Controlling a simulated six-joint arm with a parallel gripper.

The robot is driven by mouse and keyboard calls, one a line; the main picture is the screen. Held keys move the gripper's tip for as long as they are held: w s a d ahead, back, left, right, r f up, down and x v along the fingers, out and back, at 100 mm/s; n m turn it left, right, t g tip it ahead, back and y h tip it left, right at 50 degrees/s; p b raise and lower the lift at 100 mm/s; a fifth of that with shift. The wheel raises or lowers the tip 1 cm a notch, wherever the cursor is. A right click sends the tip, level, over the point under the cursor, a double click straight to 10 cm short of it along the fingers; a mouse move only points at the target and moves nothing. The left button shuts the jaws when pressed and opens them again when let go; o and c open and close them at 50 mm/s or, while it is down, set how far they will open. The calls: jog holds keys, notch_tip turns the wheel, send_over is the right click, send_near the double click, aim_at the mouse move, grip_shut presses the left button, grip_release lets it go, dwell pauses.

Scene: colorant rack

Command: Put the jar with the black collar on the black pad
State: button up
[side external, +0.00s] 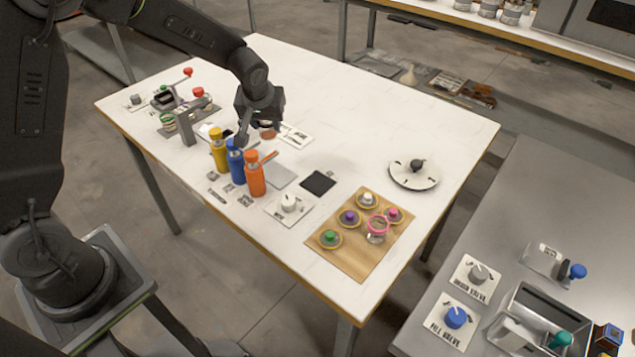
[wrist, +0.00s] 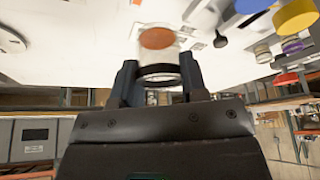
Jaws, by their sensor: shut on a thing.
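The jar with the black collar is a clear jar with a rust-orange patch; it shows in the wrist view (wrist: 158,45) and partly in the side view (side external: 268,132). My gripper (wrist: 159,76) is shut on it, one finger on each side of the black collar. In the side view my gripper (side external: 262,118) holds the jar over the table behind the bottles, and hides part of it. The black pad (side external: 318,182) lies flat on the white table, lower right of my gripper, with nothing on it.
Yellow (side external: 219,150), blue (side external: 236,165) and orange (side external: 255,176) bottles stand close to my gripper. A wooden board (side external: 352,258) holds several colored-knob pots and a pink-collared jar (side external: 377,230). The table's back right is mostly clear.

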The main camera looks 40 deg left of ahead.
jog(key=shift+d+m, duration=0.3)
jog(key=shift+d, duration=0.1)
jog(key=shift+d+f, duration=0.15)
jog(key=shift+d, duration=0.2)
send_near(319, 178)
jog(key=shift+w+a, duration=0.55)
jog(key=shift+w, duration=0.15)
jog(key=shift+f, duration=2)
jog(key=shift+f, duration=0.2)
jog(key=o, duration=1)
jog(key=shift+c, duration=0.2)
jog(key=shift+r, duration=0.1)
